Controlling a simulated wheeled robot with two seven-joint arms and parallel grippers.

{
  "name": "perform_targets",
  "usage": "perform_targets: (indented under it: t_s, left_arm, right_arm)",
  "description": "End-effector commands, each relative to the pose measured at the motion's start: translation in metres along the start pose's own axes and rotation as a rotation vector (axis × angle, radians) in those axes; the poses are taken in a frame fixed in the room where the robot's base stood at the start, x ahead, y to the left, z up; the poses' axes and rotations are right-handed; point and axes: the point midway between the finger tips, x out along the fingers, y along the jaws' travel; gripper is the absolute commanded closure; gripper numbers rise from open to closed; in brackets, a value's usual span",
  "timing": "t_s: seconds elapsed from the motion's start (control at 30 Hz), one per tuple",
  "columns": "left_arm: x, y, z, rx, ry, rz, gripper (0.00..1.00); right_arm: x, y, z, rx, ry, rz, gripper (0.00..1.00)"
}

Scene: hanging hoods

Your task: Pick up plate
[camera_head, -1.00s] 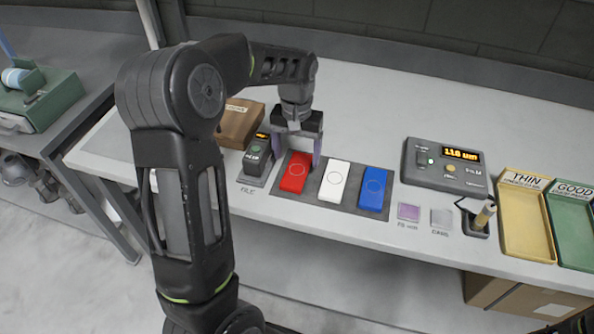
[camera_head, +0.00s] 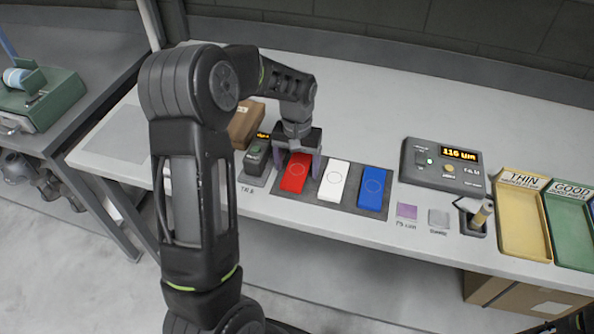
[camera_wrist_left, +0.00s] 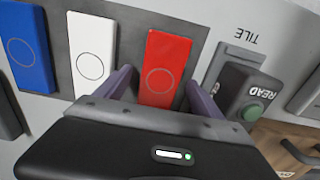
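Three flat plates lie side by side on a dark grey mat (camera_head: 391,199) on the bench: a red plate (camera_head: 296,173), a white plate (camera_head: 334,181) and a blue plate (camera_head: 373,188). My left gripper (camera_head: 298,163) is over the far half of the red plate, pointing down. In the left wrist view its two purple fingers (camera_wrist_left: 160,86) are apart, one on each side of the red plate (camera_wrist_left: 165,64). I cannot tell whether they touch it. The white plate (camera_wrist_left: 91,52) and blue plate (camera_wrist_left: 28,45) lie to the left there. My right gripper does not show.
A gauge with a lit display (camera_head: 443,166), a stamp in a holder (camera_head: 477,216), a yellow tray (camera_head: 524,226) and a green tray (camera_head: 575,233) are right.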

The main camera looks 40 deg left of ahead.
Motion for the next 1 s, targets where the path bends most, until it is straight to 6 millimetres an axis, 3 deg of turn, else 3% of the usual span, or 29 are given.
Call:
perform_targets:
  t_s: [0.87, 1.0]
  left_arm:
    - [-0.0002, -0.0001, -0.0001, 0.0, 0.0, 0.0, 0.94]
    - [-0.0004, 0.0, -0.0002, 0.0, 0.001, 0.0, 0.95]
  right_arm:
    - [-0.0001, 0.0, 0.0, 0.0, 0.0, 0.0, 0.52]
    - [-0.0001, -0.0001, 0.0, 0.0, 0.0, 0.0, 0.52]
